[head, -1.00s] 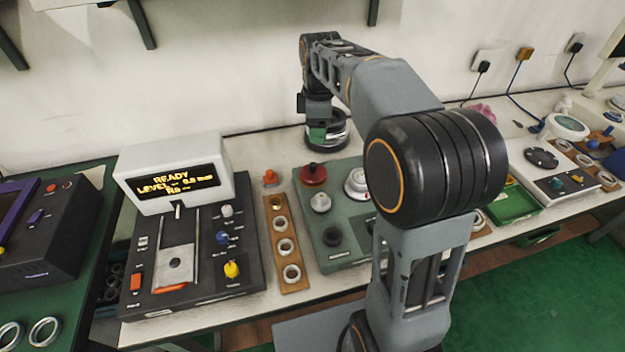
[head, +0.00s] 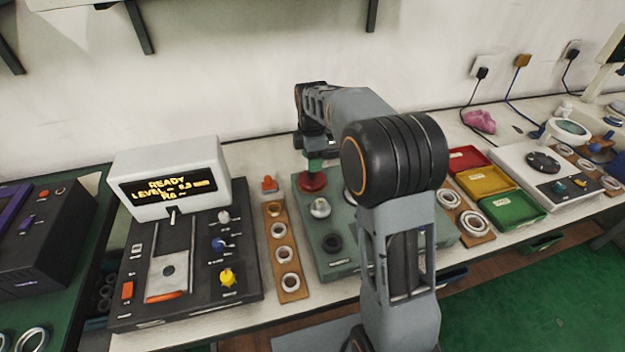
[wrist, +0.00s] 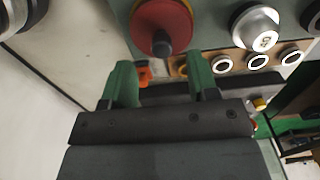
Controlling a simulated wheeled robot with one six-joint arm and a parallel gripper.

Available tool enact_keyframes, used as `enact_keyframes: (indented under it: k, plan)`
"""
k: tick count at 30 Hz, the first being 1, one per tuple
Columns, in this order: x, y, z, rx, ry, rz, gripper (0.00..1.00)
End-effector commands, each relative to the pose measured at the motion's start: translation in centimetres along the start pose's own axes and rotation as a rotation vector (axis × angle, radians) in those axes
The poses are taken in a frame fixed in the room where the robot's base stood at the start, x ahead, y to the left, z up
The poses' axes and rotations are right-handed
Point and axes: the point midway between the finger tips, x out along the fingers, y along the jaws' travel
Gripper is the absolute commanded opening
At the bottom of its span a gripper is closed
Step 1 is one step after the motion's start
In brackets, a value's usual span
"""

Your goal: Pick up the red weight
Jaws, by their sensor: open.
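The red weight (head: 312,182), a red disc with a dark knob, sits at the back left of a grey-green block (head: 345,265). In the wrist view the red weight (wrist: 150,20) is at the top, its dark knob pointing toward the gripper. My gripper (head: 318,160) is just above the weight in the head view and partly covers it. In the wrist view my gripper (wrist: 163,82) has its two green fingers apart with nothing between them. The knob appears roughly in line with the gap, beyond the fingertips.
A silver weight (head: 320,207) and a black one (head: 332,243) sit on the same block. A wooden strip with rings (head: 293,294), a small orange piece (head: 269,184) and a display machine (head: 170,190) stand left. Coloured trays (head: 486,181) are right. My arm hides part of the block.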

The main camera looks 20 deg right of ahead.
Motion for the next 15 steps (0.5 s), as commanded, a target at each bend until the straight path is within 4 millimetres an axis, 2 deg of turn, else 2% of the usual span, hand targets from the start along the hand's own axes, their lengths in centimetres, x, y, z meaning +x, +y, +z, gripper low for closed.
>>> enact_keyframes:
  k: [7,15]
  plan:
    - [3.4,-0.3,0.0,0.0,0.0,-0.003,0.54]
    - [4.6,-0.2,0.0,0.001,0.0,0.0,0.54]
